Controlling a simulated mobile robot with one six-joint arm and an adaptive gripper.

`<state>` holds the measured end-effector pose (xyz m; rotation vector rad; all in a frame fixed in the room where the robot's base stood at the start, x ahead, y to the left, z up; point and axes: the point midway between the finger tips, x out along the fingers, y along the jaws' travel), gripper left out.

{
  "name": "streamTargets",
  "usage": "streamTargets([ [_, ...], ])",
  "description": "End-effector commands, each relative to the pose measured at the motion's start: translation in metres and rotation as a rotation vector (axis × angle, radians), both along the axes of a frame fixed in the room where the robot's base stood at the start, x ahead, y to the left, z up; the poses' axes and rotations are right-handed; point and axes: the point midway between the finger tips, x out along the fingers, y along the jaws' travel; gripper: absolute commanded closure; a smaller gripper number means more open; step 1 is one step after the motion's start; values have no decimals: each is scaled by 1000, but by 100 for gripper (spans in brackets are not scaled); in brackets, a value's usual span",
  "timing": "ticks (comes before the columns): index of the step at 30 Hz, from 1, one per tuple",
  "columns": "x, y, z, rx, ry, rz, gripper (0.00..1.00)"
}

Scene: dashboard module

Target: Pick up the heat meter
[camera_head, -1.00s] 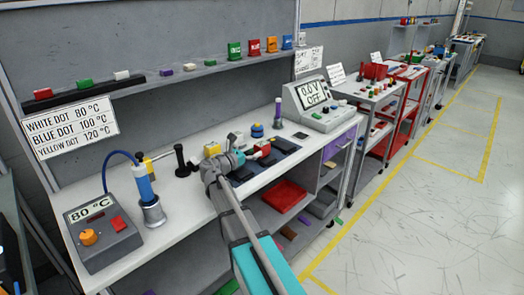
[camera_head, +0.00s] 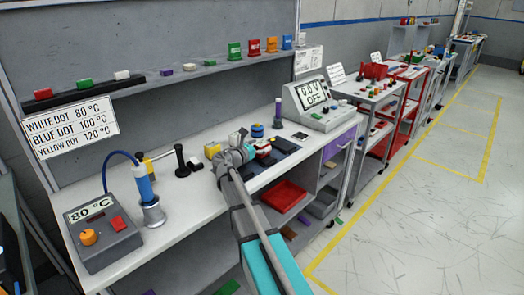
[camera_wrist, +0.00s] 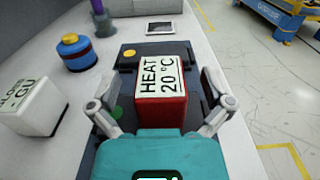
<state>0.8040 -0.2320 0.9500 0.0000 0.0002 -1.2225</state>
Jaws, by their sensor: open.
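The heat meter (camera_wrist: 161,95) is a red block with a white top reading "HEAT 20 °C". In the wrist view it sits on a dark tray (camera_wrist: 127,78) on the bench, upright. My gripper (camera_wrist: 162,100) is open, with one finger on each side of the meter; a gap shows on both sides, and I cannot tell how low the fingertips are. In the head view my gripper (camera_head: 250,152) hangs over the bench, and the red and white meter (camera_head: 263,147) shows just beyond it, partly hidden by my arm.
The voltage unit (camera_head: 318,103) stands farther right. The bench's right edge is close.

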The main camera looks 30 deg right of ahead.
Motion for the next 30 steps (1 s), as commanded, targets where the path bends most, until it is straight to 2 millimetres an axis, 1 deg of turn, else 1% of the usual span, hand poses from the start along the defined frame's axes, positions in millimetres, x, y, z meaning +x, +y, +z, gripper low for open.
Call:
streamTargets([
  [1, 3, -6, 0, 0, 0, -1, 0],
  [3, 5, -12, 0, 0, 0, -1, 0],
  [6, 6, -15, 0, 0, 0, 0, 0],
  [23, 6, -16, 0, 0, 0, 0, 0],
  [24, 6, -16, 0, 0, 0, 0, 7],
  [26, 6, -16, 0, 0, 0, 0, 19],
  [30, 6, -16, 0, 0, 0, 0, 45],
])
